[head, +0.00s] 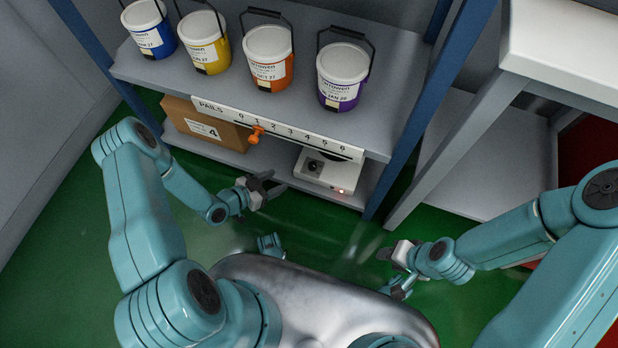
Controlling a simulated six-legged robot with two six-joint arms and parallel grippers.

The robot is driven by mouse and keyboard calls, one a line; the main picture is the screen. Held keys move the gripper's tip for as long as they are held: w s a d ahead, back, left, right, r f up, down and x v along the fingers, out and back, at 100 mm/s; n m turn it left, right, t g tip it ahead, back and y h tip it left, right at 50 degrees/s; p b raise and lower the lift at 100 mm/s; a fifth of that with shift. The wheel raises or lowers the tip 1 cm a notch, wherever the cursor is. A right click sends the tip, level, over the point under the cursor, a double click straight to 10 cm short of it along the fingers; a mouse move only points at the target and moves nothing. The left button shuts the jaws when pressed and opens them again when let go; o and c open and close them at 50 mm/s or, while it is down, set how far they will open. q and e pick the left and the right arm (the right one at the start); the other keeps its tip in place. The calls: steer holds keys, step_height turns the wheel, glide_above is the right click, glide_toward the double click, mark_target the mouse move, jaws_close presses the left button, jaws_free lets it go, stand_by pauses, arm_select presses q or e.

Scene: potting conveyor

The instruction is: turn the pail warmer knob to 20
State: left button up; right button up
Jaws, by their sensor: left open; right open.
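The pail warmer (327,173) is a white box on the lower shelf, under the right part of the upper shelf. Its round black knob (314,166) is on the left of its front, and a small red light glows at its lower right. The knob's setting is too small to read. My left gripper (271,186) is open and empty, in front of the lower shelf, to the left of the warmer and apart from it. My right gripper (390,260) is open and empty, low over the floor, to the right of and nearer than the warmer.
Several labelled pails, including a purple-banded one (343,77), stand on the upper shelf. Its edge has a numbered PAILS strip (310,138) with an orange slider (256,134) near 1. A cardboard box (203,125) marked 4 sits left of the warmer. A white table (565,50) stands right.

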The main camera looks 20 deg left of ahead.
arm_select(q)
steer(key=shift+m+t, duration=0.3)
steer(key=shift+t, duration=0.1)
steer(key=b+x, duration=0.2)
steer(key=x, duration=0.3)
steer(key=f+b+x, duration=0.1)
steer(key=b+x, duration=0.1)
steer(key=x, duration=0.3)
steer(key=f+b+x, duration=0.1)
steer(key=b+x, duration=0.2)
steer(key=x, duration=0.2)
steer(key=shift+a+f, duration=0.15)
steer(key=shift+f, duration=0.05)
steer(key=shift+w+d, duration=0.2)
steer(key=shift+w, duration=0.1)
arm_select(e)
steer(key=w+d+f+t, duration=0.1)
steer(key=w+f, duration=0.3)
steer(key=f, duration=0.4)
steer(key=shift+w+f+t, duration=0.15)
steer(key=shift+w+t, duration=0.25)
arm_select(q)
jaws_close()
